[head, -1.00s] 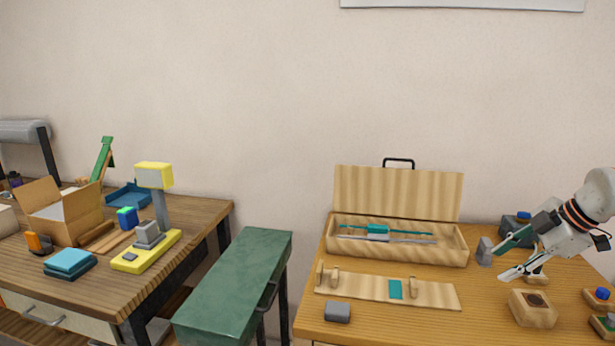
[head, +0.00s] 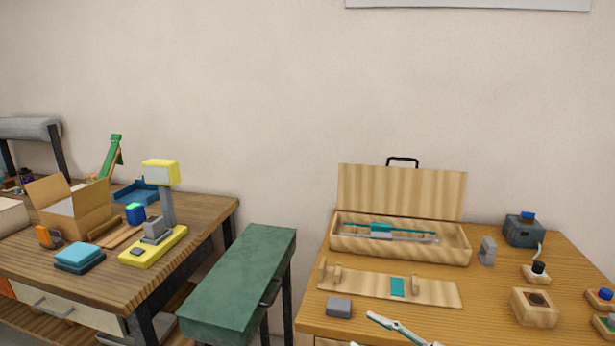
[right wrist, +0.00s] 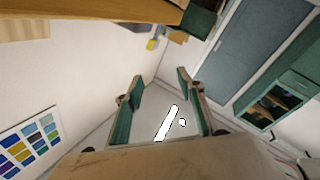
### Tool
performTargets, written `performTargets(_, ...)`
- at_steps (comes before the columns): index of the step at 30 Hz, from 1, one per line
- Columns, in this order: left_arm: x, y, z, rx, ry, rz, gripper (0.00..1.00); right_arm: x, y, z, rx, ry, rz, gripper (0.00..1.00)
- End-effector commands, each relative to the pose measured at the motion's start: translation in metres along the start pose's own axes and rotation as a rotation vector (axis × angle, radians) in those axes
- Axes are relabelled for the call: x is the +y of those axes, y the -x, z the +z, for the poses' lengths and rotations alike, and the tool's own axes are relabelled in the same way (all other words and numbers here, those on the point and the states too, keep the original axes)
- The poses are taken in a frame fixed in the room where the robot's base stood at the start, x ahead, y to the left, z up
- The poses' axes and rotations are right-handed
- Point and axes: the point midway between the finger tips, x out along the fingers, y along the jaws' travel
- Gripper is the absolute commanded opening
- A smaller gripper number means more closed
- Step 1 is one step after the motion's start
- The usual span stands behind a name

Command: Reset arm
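In the head view, the open wooden case (head: 400,249) on the right table holds a teal rod with a teal block (head: 381,230) and a pale grey rod. A slim piece of one of my arms, probably the right, shows at the bottom edge, low in front of the wooden fixture board (head: 440,293). In the right wrist view, the two teal-padded fingers of my right gripper (right wrist: 163,112) stand wide apart. Nothing is gripped between them; a white bar shape shows in the gap, and I cannot tell what it is. My left gripper is not in view.
A grey block (head: 339,307), a wooden block with a dark recess (head: 535,308), a dark device (head: 524,231) and small button units stand on the right table. A green cabinet (head: 238,280) stands between the tables. The left table carries a cardboard box (head: 85,215) and a yellow-based stand (head: 155,247).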

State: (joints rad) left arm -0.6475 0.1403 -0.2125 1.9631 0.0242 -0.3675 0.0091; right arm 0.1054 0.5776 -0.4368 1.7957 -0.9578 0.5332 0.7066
Motion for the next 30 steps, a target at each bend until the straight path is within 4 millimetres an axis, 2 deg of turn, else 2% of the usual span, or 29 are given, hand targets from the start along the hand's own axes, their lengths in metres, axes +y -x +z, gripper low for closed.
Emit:
performTargets(1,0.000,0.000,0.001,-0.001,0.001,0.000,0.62,-0.012,0.007,0.009,-0.027,-0.051,0.079,0.38)
performTargets(5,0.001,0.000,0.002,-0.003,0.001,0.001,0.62,-0.035,0.036,0.045,-0.166,-0.161,0.271,0.38)
performTargets(8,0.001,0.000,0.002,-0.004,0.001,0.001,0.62,-0.067,0.070,0.080,-0.324,-0.254,0.378,0.38)
performTargets(12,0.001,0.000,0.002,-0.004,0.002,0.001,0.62,-0.129,0.127,0.121,-0.571,-0.386,0.451,0.38)
performTargets(15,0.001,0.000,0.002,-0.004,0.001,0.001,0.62,-0.174,0.161,0.137,-0.715,-0.463,0.454,0.38)
performTargets(18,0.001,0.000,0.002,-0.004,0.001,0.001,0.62,-0.209,0.186,0.144,-0.816,-0.522,0.440,0.38)
performTargets(21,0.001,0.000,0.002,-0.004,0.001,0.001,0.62,-0.232,0.201,0.147,-0.875,-0.558,0.425,0.38)
performTargets(24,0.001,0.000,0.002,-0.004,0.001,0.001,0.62,-0.242,0.208,0.147,-0.901,-0.575,0.416,0.38)
performTargets(30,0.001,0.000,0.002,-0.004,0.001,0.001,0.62,-0.243,0.209,0.147,-0.905,-0.576,0.414,0.38)
